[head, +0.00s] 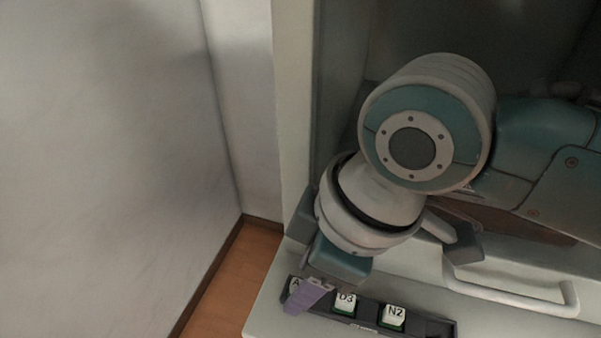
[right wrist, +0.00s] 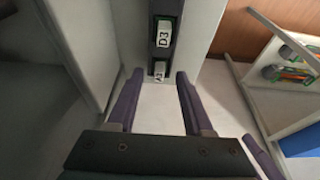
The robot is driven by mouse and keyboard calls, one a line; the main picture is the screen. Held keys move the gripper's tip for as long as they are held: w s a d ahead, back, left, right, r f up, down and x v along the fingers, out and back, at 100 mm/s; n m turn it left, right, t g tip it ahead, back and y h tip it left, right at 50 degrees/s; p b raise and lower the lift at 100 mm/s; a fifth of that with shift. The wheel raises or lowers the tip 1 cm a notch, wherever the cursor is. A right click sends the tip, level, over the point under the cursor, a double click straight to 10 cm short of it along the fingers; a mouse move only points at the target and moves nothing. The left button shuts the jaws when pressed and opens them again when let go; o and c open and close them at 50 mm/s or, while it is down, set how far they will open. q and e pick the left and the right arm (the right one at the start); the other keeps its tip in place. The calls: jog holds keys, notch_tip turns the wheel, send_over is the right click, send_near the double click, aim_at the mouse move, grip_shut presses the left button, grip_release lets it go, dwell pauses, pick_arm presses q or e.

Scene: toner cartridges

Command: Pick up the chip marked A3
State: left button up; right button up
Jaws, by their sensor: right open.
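My right gripper (head: 309,294) is open and empty, also seen in the right wrist view (right wrist: 158,82) with a finger to each side. The chips D3 (head: 346,302) and N2 (head: 393,315) stand in the same rack (head: 431,325). My left gripper is not in view.
The rack sits on a pale ledge (head: 268,319) near its left edge. A bar handle (head: 515,301) is at the right. A wall (head: 110,150) and wooden floor (head: 233,279) lie left. The right wrist view shows a white tray (right wrist: 262,104) with coloured items.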

jog(key=shift+a+f, duration=0.1)
jog(key=shift+f, duration=0.25)
jog(key=shift+w, duration=0.1)
jog(key=shift+c, duration=0.3)
grip_shut()
